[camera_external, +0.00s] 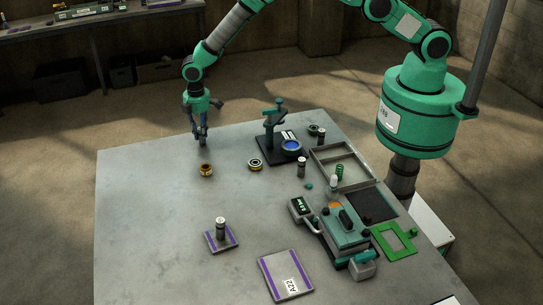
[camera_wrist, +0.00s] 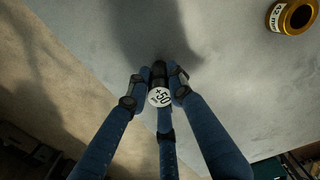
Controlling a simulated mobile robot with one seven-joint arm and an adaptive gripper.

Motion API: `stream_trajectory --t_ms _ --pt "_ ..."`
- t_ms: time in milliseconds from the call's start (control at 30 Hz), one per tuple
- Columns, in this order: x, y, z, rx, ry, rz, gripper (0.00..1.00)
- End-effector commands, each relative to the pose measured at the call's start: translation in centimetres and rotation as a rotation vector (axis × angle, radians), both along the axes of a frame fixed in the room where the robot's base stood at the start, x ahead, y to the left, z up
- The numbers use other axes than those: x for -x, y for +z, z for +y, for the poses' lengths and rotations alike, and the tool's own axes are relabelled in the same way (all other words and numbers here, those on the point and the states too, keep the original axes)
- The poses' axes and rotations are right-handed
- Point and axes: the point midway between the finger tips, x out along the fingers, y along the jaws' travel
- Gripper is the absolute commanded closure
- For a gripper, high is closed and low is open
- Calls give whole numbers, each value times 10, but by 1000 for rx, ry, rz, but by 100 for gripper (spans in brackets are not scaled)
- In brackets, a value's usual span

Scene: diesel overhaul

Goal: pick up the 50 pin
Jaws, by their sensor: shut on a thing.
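The 50 pin (camera_wrist: 159,97) shows in the wrist view as a dark pin with a round white end marked "+50". It sits between the blue fingers of my gripper (camera_wrist: 158,88), which is shut on it. In the external view my gripper (camera_external: 201,139) points down at the far left part of the grey table (camera_external: 150,195), near the far edge. The pin cannot be made out clearly there. Whether its lower end touches the table I cannot tell.
A brass ring (camera_external: 206,169) stands just in front of my gripper; its label reads 42 mm in the wrist view (camera_wrist: 292,16). Another ring (camera_external: 255,164) and a green stand (camera_external: 272,128) are to the right. A purple-striped plate (camera_external: 233,240) bears a pin. The table's left side is clear.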

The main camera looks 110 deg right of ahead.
Motion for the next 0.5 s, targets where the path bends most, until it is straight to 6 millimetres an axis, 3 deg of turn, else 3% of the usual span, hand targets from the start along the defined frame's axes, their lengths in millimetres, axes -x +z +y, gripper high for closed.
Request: stream_trajectory --t_ms 400,500 --pt "-2 36 0 0 0 -3 100" --pt "13 35 3 0 0 0 100"
